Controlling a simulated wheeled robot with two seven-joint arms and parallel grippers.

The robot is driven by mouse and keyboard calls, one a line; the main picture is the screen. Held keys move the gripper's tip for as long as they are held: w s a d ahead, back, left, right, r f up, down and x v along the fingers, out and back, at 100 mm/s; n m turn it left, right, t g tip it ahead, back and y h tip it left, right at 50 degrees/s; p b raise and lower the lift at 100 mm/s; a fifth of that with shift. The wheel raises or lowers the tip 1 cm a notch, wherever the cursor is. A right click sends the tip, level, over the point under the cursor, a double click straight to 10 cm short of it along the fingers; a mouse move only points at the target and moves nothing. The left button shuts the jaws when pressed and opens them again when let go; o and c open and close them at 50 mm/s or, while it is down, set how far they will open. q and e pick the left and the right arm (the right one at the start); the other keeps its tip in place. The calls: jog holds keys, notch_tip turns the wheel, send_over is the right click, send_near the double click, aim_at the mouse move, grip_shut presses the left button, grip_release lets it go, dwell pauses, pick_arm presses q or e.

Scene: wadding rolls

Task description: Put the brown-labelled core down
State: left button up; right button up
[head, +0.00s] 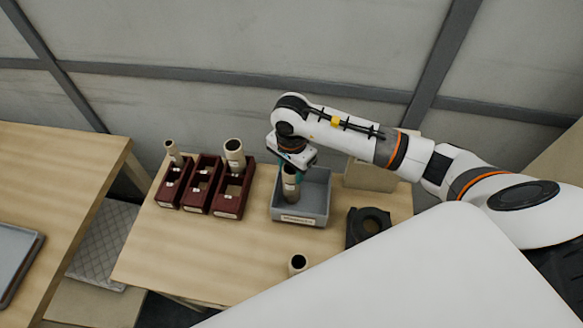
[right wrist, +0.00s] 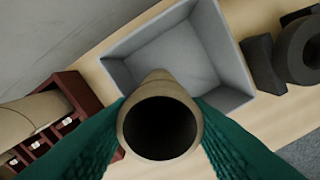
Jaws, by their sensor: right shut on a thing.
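My right gripper (head: 293,172) is shut on a tan cardboard core (head: 291,186). The core is upright over the grey bin (head: 300,219), within its outline in the head view. In the right wrist view, the core's round open end (right wrist: 160,128) sits between my green fingers, with the grey bin (right wrist: 225,50) beyond it. I cannot tell whether the core's lower end touches the bin floor. A small pale label shows on the held core, but its colour is too small to read. My left gripper is not in view.
Three maroon holders (head: 228,205) stand left of the bin; a small core (head: 172,150) and a wider core (head: 235,155) stand in the outer two. Another core (head: 297,264) is at the table's front. A black ring-shaped stand (head: 369,224) is right of the bin. The front-left tabletop is clear.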

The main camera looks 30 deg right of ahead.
jog(key=shift+f, duration=0.65)
jog(key=shift+f+b, duration=0.35)
jog(key=shift+b, duration=0.1)
jog(key=o, duration=0.8)
jog(key=shift+c, duration=0.2)
jog(key=shift+r, duration=0.1)
